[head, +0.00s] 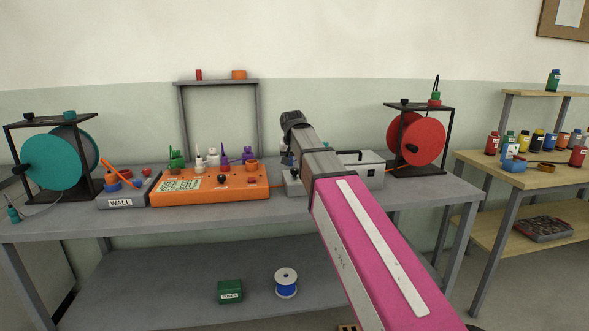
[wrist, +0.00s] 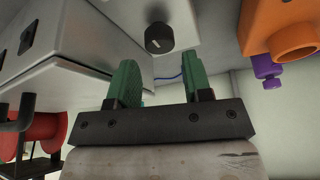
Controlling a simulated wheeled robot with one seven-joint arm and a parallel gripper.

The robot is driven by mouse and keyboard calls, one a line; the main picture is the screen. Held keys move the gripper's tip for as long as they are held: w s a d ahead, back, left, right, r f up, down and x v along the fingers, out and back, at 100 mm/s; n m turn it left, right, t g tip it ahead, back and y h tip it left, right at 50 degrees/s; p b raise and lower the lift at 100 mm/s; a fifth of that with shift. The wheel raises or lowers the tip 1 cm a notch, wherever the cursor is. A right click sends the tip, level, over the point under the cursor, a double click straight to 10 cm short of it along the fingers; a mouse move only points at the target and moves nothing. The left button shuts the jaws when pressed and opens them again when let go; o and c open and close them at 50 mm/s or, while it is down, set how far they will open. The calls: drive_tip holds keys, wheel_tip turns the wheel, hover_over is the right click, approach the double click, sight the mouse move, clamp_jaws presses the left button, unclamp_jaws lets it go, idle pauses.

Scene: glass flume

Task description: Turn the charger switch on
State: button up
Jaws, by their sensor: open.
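No label marks the charger. A small light grey box (head: 292,187), partly hidden behind my arm, stands right of the orange panel. In the wrist view, a pale box face (wrist: 188,15) carries a round black knob (wrist: 159,38) with a light mark, which looks like a rotary switch; I cannot read its setting. My gripper (wrist: 160,78) is open and empty, its green-padded fingers apart below the knob in the picture. I see no contact with the knob. In the head view my wrist is over the bench and the fingers are hidden.
A grey metal case (head: 366,172) with a handle stands close by, also large in the wrist view (wrist: 75,45). The orange panel (head: 212,186) holds bottles and knobs. A red reel (head: 416,138) stands right, a teal reel (head: 52,158) left. The front bench strip is mostly clear.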

sight(295, 169)
drive_tip(key=shift+x, duration=2)
drive_tip(key=c, duration=0.7)
drive_tip(key=shift+o, duration=0.2)
